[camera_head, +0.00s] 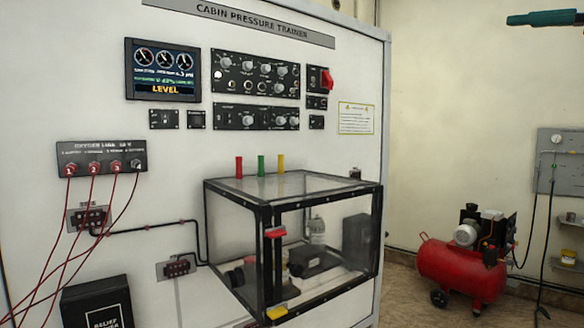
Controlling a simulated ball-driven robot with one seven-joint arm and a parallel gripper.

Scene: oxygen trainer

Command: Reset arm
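A teal and dark bar, which looks like the end of my arm with my gripper (518,19), reaches in from the right edge at the top. It is in the air, in front of the bare wall and clear of the trainer. It is seen from the side, and I cannot make out two separate fingers. Nothing is seen hanging from it. The rest of my arm is out of view.
The white cabin pressure trainer (235,150) fills the left, its screen (162,70) reading LEVEL. A clear box (330,230) juts from its front, with red, green and yellow pegs above. Red leads hang at left. A red compressor (460,265) stands at right.

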